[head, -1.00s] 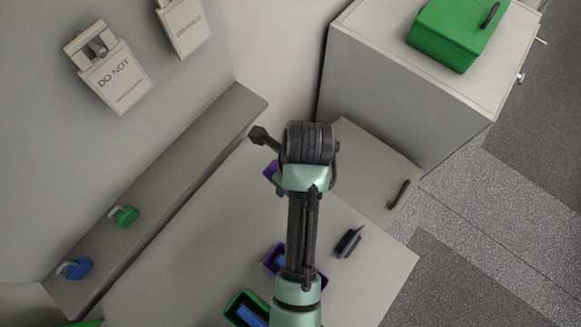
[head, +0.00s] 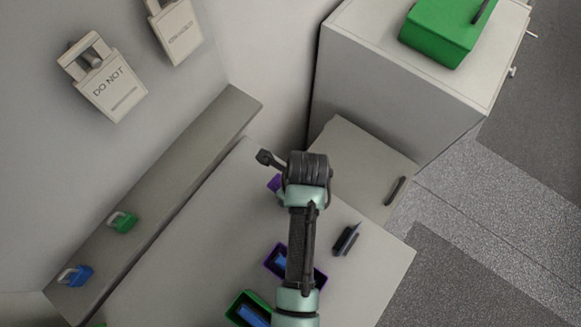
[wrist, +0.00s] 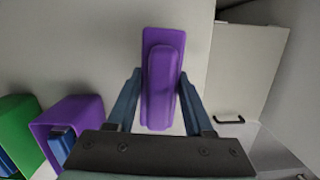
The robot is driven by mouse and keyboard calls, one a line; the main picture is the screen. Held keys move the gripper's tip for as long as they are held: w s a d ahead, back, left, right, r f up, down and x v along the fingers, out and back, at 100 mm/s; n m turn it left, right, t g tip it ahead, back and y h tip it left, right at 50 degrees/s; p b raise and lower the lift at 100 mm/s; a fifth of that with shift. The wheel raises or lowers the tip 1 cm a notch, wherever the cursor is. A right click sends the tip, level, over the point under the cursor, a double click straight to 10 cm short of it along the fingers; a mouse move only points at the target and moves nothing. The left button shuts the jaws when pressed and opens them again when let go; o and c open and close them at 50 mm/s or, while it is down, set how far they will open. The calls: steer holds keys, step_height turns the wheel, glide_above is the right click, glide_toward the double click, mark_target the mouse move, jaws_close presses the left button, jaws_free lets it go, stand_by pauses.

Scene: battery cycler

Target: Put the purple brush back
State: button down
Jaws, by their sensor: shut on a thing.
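The purple brush (wrist: 163,85) is between the two fingers of my gripper (wrist: 161,92) in the wrist view, its long body pointing away from the palm. In the head view only a small purple part of the brush (head: 274,183) shows beside my wrist; my arm hides the rest and the fingers. A purple bin (wrist: 72,118) with a blue thing inside stands to the left in the wrist view, apart from the brush. In the head view this purple bin (head: 319,278) is partly behind my arm.
A green bin (head: 236,302) with a blue thing in it stands beside the purple bin. A dark handled object (head: 346,240) lies to the right on the table (head: 200,240). Green and blue padlocks (head: 123,222) sit on the ledge. A white cabinet (head: 400,110) stands behind.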

step_height(320, 180, down, 2)
steer(key=shift+f+p, duration=0.1)
steer(key=shift+p, duration=0.45)
steer(key=shift+f, duration=0.1)
steer(key=shift+f, duration=0.1)
steer(key=shift+f, duration=0.25)
steer(key=shift+c, duration=1.4)
jaws_free()
steer(key=shift+b, duration=0.55)
